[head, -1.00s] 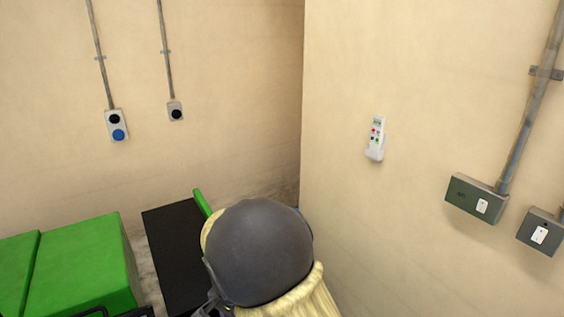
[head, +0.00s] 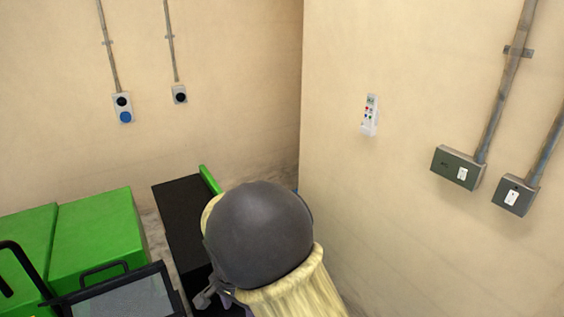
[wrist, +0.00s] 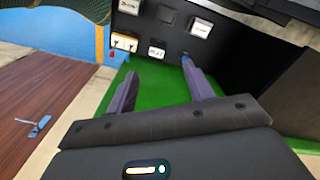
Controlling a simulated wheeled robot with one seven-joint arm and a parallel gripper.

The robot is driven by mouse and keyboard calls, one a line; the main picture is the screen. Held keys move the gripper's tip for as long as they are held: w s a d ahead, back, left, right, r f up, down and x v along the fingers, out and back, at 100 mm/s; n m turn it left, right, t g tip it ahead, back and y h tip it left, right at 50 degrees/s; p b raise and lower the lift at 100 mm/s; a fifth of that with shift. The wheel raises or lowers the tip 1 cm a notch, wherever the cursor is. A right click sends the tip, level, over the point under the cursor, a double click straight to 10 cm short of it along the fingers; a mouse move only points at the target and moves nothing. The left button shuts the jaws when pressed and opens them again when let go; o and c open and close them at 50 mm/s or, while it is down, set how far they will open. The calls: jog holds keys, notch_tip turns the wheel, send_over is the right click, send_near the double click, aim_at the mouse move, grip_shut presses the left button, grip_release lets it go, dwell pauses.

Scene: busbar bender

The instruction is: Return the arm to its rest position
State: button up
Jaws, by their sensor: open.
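My gripper (wrist: 158,68) shows in the wrist view with its two dark fingers apart. Nothing is between the fingers, and a green surface (wrist: 160,90) shows behind them. The finger tips point toward a black panel (wrist: 215,50) with several white labelled switches; I cannot tell how far off it is. In the head view the gripper is not visible. A large dark grey rounded part with a pale yellow cover fills the lower middle there and hides what is behind it.
Green machine covers (head: 95,235) and a black box (head: 180,220) stand at the lower left in the head view. A black-framed screen (head: 125,300) is in front. A brown surface (wrist: 50,95) is left in the wrist view.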

jog(key=s+d+r+n+t, duration=0.1)
jog(key=s+d+r+n, duration=0.15)
jog(key=d, duration=0.65)
jog(key=s+d+r+n+t, duration=0.1)
jog(key=s+d+r, duration=0.15)
jog(key=d, duration=0.55)
jog(key=s+d+r+n+t, duration=0.1)
jog(key=s+d+r+n, duration=0.15)
jog(key=d, duration=0.65)
notch_tip(320, 180, down, 10)
jog(key=b, duration=1)
jog(key=shift+s, duration=0.2)
jog(key=shift+f, duration=0.15)
